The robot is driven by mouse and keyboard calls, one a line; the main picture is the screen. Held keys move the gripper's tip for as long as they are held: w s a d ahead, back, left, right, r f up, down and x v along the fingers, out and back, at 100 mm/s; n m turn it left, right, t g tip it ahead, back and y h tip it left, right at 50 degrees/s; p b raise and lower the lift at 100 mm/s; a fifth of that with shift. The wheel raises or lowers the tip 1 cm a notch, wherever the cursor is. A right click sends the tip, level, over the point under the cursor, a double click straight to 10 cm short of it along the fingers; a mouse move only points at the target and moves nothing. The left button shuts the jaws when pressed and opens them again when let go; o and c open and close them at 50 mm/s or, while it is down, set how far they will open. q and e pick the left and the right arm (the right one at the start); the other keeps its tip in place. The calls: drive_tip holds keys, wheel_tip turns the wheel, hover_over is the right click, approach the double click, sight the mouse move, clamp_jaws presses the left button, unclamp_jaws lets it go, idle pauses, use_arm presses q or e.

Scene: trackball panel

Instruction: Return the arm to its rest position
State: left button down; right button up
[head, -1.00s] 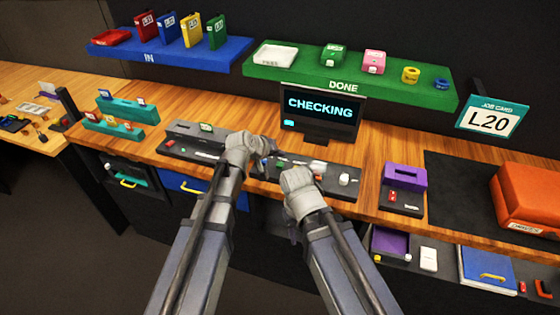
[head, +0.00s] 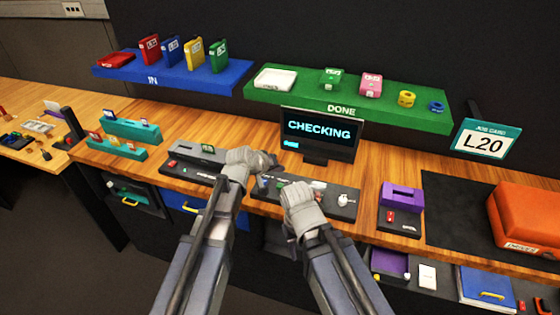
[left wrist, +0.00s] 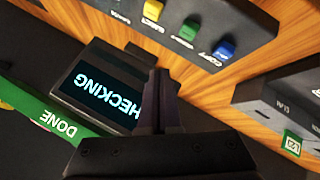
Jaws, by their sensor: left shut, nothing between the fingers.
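My left arm reaches in from the lower left in the head view. Its gripper (head: 274,162) is over the control panels at the front of the wooden bench, below the monitor (head: 318,133). In the left wrist view its dark fingers (left wrist: 160,95) are together with nothing between them, in front of the monitor (left wrist: 95,92) reading CHECKING. My right arm's pale wrist (head: 302,203) is in front of the panel (head: 345,211) at right; its fingers are hidden in the head view.
The left wrist view shows a panel with coloured buttons (left wrist: 188,30). Blue IN shelf (head: 170,79) and green DONE shelf (head: 400,113) hang behind. A purple device (head: 402,197) and orange case (head: 525,218) stand at right. A job card (head: 485,141) reads L20.

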use_arm(q)
drive_tip(key=s+a+f+m+g+y, duration=0.2)
drive_tip(key=s, duration=0.6)
drive_tip(key=s+a+f+m+g+y, duration=0.1)
drive_tip(key=s+f+g+y, duration=0.1)
drive_tip(key=s, duration=0.7)
drive_tip(key=s+a+f+m+g+y, duration=0.2)
drive_tip(key=s+g, duration=0.1)
drive_tip(key=s, duration=0.5)
drive_tip(key=shift+s+a+f+m+g+y, duration=0.25)
drive_tip(key=shift+s+a+m+g+y, duration=0.05)
drive_tip(key=shift+s+g+y, duration=0.1)
